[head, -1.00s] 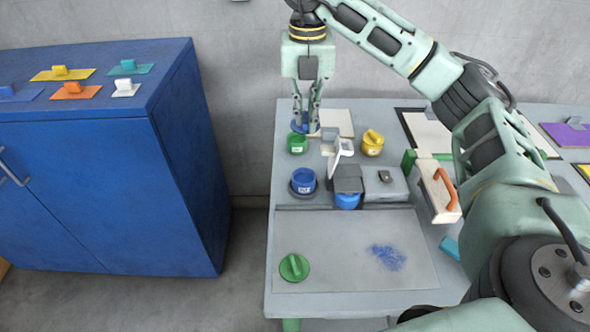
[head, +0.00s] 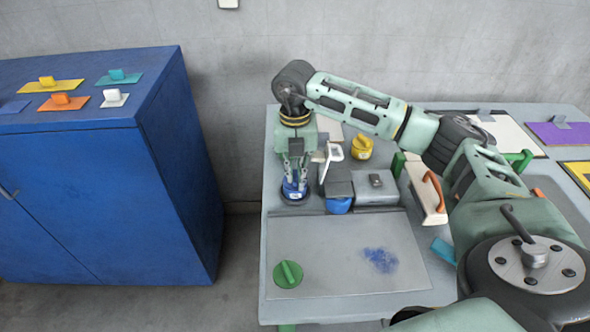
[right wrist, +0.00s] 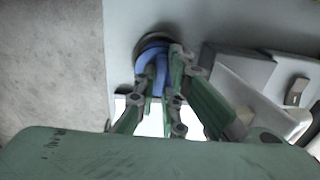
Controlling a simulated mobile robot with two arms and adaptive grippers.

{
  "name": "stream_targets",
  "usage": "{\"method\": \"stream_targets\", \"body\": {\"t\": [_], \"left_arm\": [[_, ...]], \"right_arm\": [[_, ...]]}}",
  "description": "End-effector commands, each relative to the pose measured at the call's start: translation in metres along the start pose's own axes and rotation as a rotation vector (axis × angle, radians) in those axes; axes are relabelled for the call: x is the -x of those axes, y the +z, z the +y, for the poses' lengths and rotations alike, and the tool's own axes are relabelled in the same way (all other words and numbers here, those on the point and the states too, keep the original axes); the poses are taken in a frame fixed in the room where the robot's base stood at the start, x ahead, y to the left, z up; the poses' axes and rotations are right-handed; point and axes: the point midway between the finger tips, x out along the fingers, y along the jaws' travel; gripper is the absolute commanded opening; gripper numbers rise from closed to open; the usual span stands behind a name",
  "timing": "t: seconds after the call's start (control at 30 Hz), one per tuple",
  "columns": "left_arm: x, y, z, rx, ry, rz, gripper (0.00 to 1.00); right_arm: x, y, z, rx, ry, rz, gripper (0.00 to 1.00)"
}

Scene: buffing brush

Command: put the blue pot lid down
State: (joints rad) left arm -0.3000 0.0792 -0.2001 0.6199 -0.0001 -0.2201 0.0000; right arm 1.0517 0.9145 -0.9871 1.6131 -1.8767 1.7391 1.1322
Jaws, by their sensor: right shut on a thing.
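My right gripper (head: 295,182) points down over the blue pot (head: 296,197), near the left edge of the table. In the right wrist view its fingers are shut on the blue pot lid (right wrist: 152,72), with a dark round rim around and beyond it. In the head view the fingers largely hide the lid and the pot's top. The lid is at or just above the pot's mouth; I cannot tell whether they touch. My left gripper is not in view.
A green lid (head: 288,274) lies on the grey mat (head: 340,278) with a blue powdery patch. Right of the pot stand a grey box (head: 375,188) and a white-fronted dark upright piece (head: 334,155). A yellow-lidded pot (head: 361,148) is behind. The mat's middle is clear.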

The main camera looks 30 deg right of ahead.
Motion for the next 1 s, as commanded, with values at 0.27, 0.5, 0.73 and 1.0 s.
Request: {"method": "stream_targets", "body": {"t": [0.27,0.5,0.73,1.0], "left_arm": [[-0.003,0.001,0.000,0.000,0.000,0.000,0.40],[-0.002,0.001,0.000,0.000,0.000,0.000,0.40],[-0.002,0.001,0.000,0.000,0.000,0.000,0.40],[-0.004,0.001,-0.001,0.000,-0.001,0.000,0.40]], "right_arm": [[-0.003,0.000,0.001,0.001,0.001,-0.001,0.00],[-0.002,0.000,0.001,0.001,0.001,-0.001,0.28],[-0.002,0.000,0.001,0.001,0.001,0.000,0.28],[0.015,0.001,0.002,0.001,0.005,-0.004,0.28]]}}
